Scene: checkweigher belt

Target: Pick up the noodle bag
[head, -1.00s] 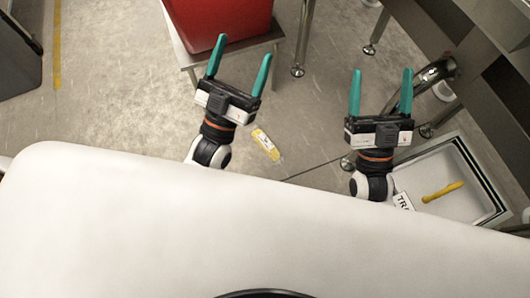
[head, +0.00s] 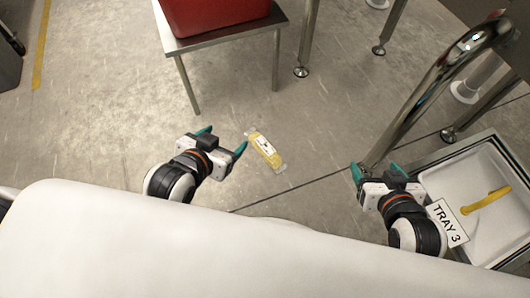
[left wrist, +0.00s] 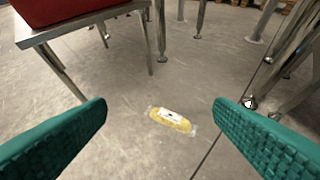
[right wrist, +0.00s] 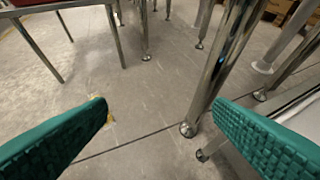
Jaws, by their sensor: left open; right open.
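The noodle bag (head: 265,150) is a yellow packet with clear ends and a white label, lying flat on the grey floor. It also shows in the left wrist view (left wrist: 172,119), between and beyond the fingers. My left gripper (head: 222,139) is open and empty, to the left of the bag and apart from it. My right gripper (head: 375,170) is open and empty, well to the right of the bag. In the right wrist view the bag (right wrist: 104,116) is mostly hidden behind the left finger.
A steel table (head: 233,32) with a red bin (head: 212,12) stands beyond the bag. A thick steel leg (head: 425,98) rises by my right gripper. At the right, a tray labelled TRAY 3 (head: 447,172) holds another yellow item (head: 486,201). Floor around the bag is clear.

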